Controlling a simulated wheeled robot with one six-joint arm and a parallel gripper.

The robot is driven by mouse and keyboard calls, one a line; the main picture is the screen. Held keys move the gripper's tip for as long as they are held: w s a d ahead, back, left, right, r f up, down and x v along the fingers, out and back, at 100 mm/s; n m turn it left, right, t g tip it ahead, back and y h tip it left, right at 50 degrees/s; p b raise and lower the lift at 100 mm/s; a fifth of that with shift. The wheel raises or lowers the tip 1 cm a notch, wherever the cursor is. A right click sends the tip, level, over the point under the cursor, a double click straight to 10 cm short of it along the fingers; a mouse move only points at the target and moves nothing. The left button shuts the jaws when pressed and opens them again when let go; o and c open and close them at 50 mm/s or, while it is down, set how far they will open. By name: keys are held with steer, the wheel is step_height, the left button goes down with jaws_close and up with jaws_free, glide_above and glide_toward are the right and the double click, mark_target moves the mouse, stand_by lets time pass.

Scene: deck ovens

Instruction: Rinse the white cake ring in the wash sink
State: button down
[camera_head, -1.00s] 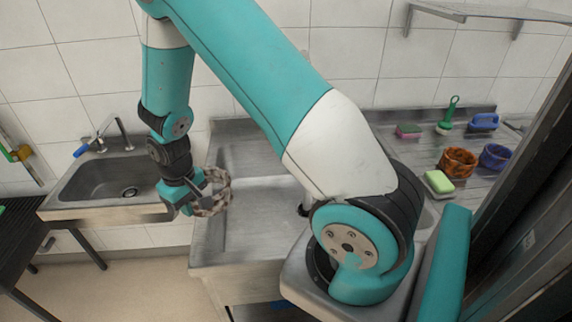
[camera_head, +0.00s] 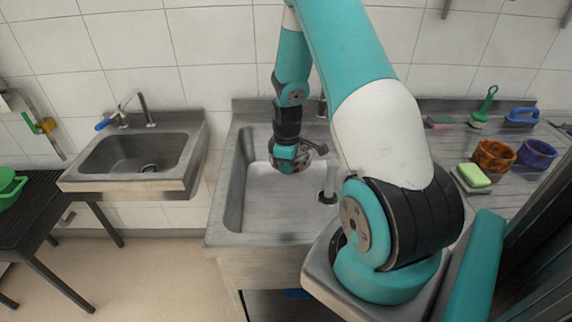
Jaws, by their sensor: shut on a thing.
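My gripper (camera_head: 289,160) is shut on the white cake ring (camera_head: 304,159), which looks pale with brown stains. The ring is held over the large wash sink (camera_head: 236,198), towards its back wall. My gripper hides part of the ring. I cannot tell how far the ring is above the basin floor. A dark upright pipe stands in the right part of the basin, partly beside my arm.
A smaller sink (camera_head: 178,176) with a blue-handled tap (camera_head: 123,116) hangs at the left. On the right counter are a brown ring (camera_head: 494,158), a blue ring (camera_head: 537,154), a yellow-green sponge (camera_head: 474,176), a green brush (camera_head: 484,108) and a blue-handled brush (camera_head: 522,117).

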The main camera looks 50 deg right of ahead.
steer(key=shift+f+b, duration=8.5)
steer(key=shift+f, duration=2.7)
steer(key=shift+r, duration=0.15)
step_height(320, 180, up, 24)
steer(key=p, duration=1.9)
